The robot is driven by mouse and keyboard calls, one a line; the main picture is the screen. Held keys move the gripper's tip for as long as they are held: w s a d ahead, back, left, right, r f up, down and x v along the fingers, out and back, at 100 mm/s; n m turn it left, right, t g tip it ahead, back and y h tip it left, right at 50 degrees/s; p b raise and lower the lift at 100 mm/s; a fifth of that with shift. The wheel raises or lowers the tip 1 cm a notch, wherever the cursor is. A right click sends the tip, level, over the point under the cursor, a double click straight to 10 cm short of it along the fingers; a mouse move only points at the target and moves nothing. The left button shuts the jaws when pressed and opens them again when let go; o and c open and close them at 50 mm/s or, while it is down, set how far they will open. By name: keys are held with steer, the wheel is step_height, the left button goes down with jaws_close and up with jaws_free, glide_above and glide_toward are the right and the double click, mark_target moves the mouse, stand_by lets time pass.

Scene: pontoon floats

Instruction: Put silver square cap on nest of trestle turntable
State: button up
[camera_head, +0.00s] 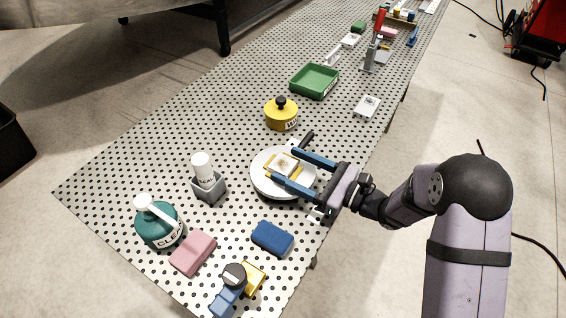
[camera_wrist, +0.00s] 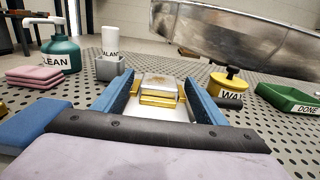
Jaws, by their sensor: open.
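The turntable (camera_head: 262,184) is a white round plate on the perforated table, with a dark handle at its upper right edge. A yellow nest (camera_head: 270,169) sits on it and also shows in the wrist view (camera_wrist: 157,102). The silver square cap (camera_head: 286,162), with a brownish patch on top, rests on the nest; in the wrist view (camera_wrist: 161,82) it looks roughly level. My gripper (camera_head: 284,165) is open, its two blue fingers on either side of the cap and nest. Gaps show beside the cap in the wrist view. The cap's underside is hidden.
A yellow wax pot (camera_head: 281,117) and green tray (camera_head: 315,81) stand beyond the turntable. A grey holder with a white bottle (camera_head: 207,179), green CLEAN bottle (camera_head: 159,227), pink block (camera_head: 194,252) and blue block (camera_head: 272,238) lie nearer. Bare table separates them.

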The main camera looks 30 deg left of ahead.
steer(key=d+b, duration=0.1)
steer(key=d, duration=0.7)
steer(key=shift+d, duration=0.25)
steer(key=shift+s, duration=0.1)
steer(key=shift+s+d+n+g, duration=0.1)
steer(key=shift+s+n+g, duration=0.2)
steer(key=s+d+n+g+h, duration=0.1)
steer(key=s, duration=0.1)
steer(key=s+d+f+n+g+h, duration=0.1)
steer(key=s+n+h, duration=0.1)
steer(key=s, duration=0.1)
steer(key=s+d+f+n+g+h, duration=0.1)
steer(key=s+d, duration=0.1)
steer(key=shift+s+n, duration=0.2)
steer(key=shift+n, duration=0.2)
steer(key=s+d+f+n+g+h, duration=0.1)
steer(key=s+d+f+n+h, duration=0.4)
steer(key=d, duration=0.3)
steer(key=w+d+n+t+h, duration=0.1)
steer(key=d+n+t+h, duration=0.3)
steer(key=d, duration=1.5)
steer(key=n+h, duration=0.3)
steer(key=h, duration=0.2)
steer(key=shift+d+f+n+t, duration=0.15)
steer(key=shift+d+n+t, duration=0.05)
steer(key=shift+n+t, duration=0.1)
steer(key=shift+w, duration=0.1)
